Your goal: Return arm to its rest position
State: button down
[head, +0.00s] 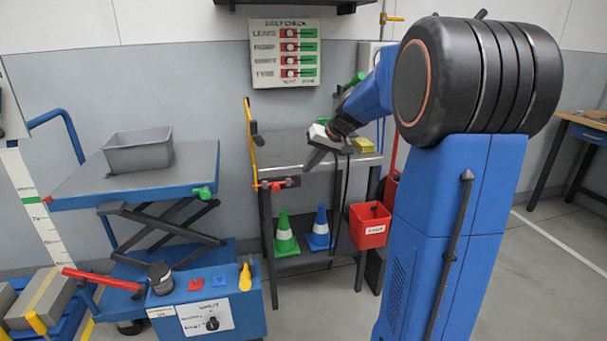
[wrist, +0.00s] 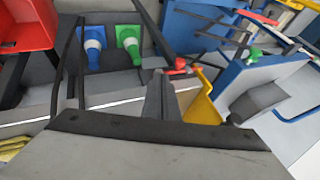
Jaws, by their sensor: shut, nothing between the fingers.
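My gripper (head: 310,165) is out in front of the metal workbench (head: 285,148) in the head view, at the end of my blue arm. Its fingers are shut with nothing between them. In the wrist view the closed fingers (wrist: 161,95) point toward the bench's side and the floor area. The gripper looks apart from the bench top, though the exact gap is hard to tell. My large black joint and blue column hide part of the right side of the head view.
A blue lift table (head: 75,190) with a grey bin (head: 138,152) stands left. Green (head: 285,235) and blue (head: 318,232) cones sit on the bench's lower shelf. A red bin (head: 369,226) hangs at its right. A blue control box (head: 205,308) stands in front.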

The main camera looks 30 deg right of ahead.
jog(key=shift+s+d+r, duration=0.15)
jog(key=shift+s+r, duration=0.2)
jog(key=shift+r, duration=0.25)
jog(key=s+a+f+n+g+h, duration=0.1)
jog(key=s+a+f+n, duration=0.1)
jog(key=s+a, duration=0.95)
jog(key=s+a+f+n+g+h, duration=0.1)
jog(key=s+a, duration=0.5)
jog(key=s, duration=1)
jog(key=s+f+h, duration=0.1)
jog(key=s+f, duration=0.4)
jog(key=s, duration=0.4)
jog(key=shift+a+n+t, duration=0.15)
jog(key=shift+n+t, duration=0.15)
jog(key=shift+n, duration=0.1)
jog(key=c, duration=2.4)
grip_release()
jog(key=shift+r, duration=0.1)
jog(key=shift+c, duration=0.2)
